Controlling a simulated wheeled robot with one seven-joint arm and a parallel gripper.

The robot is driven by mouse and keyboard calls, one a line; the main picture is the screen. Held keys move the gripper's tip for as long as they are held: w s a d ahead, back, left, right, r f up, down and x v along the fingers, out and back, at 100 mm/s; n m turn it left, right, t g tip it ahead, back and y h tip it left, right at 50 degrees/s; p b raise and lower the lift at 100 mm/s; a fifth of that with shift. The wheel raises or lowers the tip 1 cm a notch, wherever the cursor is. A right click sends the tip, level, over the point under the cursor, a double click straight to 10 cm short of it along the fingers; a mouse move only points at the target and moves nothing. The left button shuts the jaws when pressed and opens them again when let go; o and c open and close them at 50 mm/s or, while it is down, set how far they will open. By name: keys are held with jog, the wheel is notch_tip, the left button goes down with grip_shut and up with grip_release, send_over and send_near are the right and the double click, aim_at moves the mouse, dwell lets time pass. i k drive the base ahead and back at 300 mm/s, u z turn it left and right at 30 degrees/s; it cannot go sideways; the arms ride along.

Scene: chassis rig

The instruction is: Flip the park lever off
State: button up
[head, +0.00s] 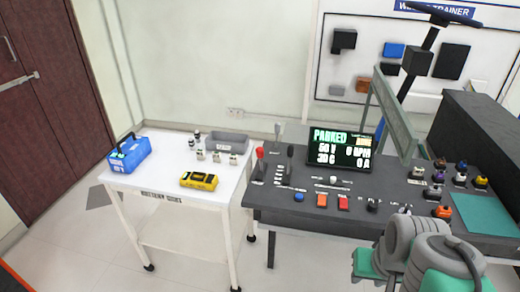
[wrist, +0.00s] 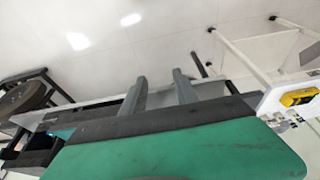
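The dark console table (head: 262,200) stands in the middle and right of the head view. Its screen (head: 340,146) reads PARKED. Two upright levers stand at its left end: a red-knobbed lever (head: 260,158) and a black-topped lever (head: 290,155). A small pale-knobbed lever (head: 333,181) sits below the screen. The labels are too small to read, so I cannot tell which is the park lever. My gripper (wrist: 160,83) shows two dark fingers apart with nothing between them. In the head view my arm is at the lower right, away from the levers at the left end.
A white trolley (head: 142,188) at the left carries a blue box (head: 129,154), a yellow meter (head: 199,181) and a grey tray (head: 227,141). Red and orange buttons (head: 322,200) line the console front. A steering column (head: 410,65) rises behind it. Floor before the trolley is clear.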

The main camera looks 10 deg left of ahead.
aim_at(259, 151)
jog(key=k, duration=0.65)
jog(key=u, duration=0.3)
jog(key=i, duration=0.45)
jog(key=u, duration=1)
jog(key=i, duration=0.55)
jog(key=u, duration=0.45)
